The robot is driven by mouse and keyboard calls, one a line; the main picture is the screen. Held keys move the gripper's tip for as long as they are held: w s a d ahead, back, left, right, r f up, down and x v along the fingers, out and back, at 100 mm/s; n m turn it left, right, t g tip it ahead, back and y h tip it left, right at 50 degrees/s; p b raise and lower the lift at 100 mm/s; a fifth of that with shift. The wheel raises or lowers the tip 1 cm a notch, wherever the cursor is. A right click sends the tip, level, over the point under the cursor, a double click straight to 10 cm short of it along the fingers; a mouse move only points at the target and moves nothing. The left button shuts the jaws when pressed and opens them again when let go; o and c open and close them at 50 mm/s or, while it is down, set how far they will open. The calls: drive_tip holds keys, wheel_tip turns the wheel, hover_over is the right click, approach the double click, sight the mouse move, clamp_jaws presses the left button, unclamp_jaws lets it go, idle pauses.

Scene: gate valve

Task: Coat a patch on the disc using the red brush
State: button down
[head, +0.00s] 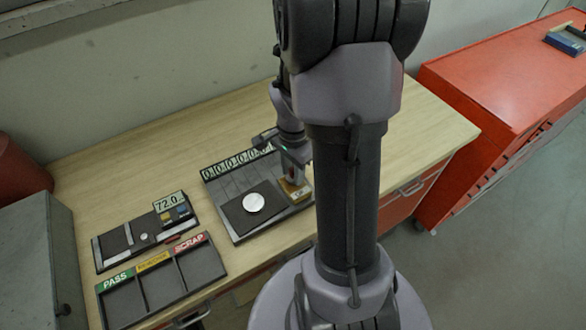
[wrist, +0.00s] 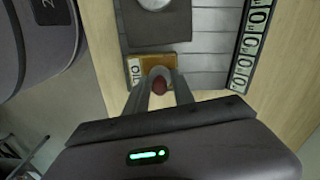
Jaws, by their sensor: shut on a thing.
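The silver disc (head: 253,202) lies on a dark square pad of the workbench tray; its edge also shows at the top of the wrist view (wrist: 154,3). My gripper (wrist: 159,84) is shut on a dark red, rounded thing (wrist: 159,86), apparently the end of the red brush's handle. The brush's bristles are hidden. In the head view my gripper (head: 293,172) is at the tray's right side, above or at a yellow-brown box marked OIL (head: 299,193), right of the disc. The box also shows just beyond the fingers in the wrist view (wrist: 135,70). I cannot tell whether the brush touches it.
The tray has a number strip (head: 235,158) at its back. Left of it are a device reading 72.0 (head: 125,238) and a sorting tray marked PASS and SCRAP (head: 160,285). A red cabinet (head: 490,90) stands right. The bench's back left is clear.

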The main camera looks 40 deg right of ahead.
drive_tip(key=shift+f+b, duration=0.55)
drive_tip(key=shift+b, duration=0.1)
idle(1.8)
wheel_tip(320, 180, up, 7)
drive_tip(key=p, duration=0.5)
drive_tip(key=shift+r, duration=0.15)
idle(0.5)
